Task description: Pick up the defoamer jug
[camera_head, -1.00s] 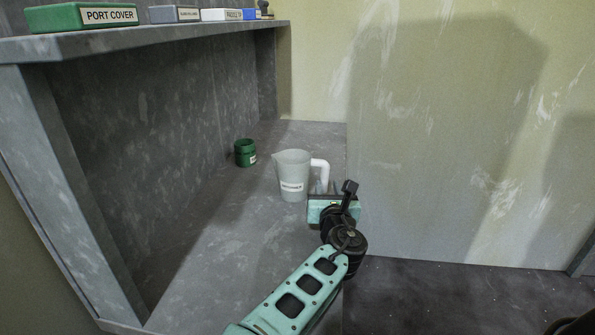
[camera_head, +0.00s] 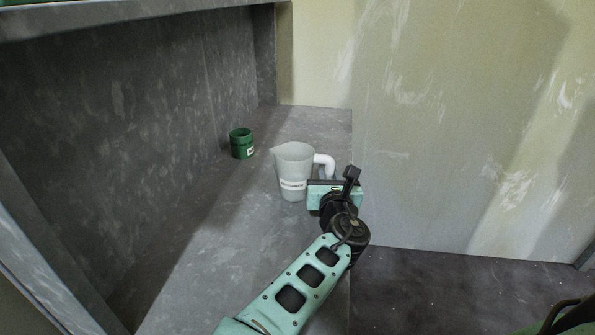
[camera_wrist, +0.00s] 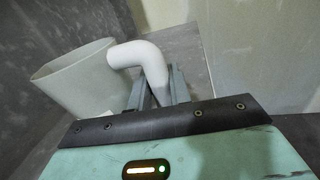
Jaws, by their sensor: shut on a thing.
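The defoamer jug (camera_head: 293,165) is a pale translucent pitcher with a white label and a white handle (camera_head: 325,162) on its right side. It stands upright on the grey shelf surface, or only just above it; I cannot tell which. In the wrist view the jug (camera_wrist: 80,82) is at the upper left, its handle (camera_wrist: 142,55) curving over to the fingers. My gripper (camera_wrist: 160,88) is shut on the jug's handle, coming from the right and front. The fingertips are partly hidden behind the handle in the wrist view.
A small dark green open container (camera_head: 241,144) stands to the left of and behind the jug. An upper shelf (camera_head: 130,14) overhangs at the left. A pale wall panel (camera_head: 450,130) rises at the right. The grey surface (camera_head: 215,255) in front of the jug is clear.

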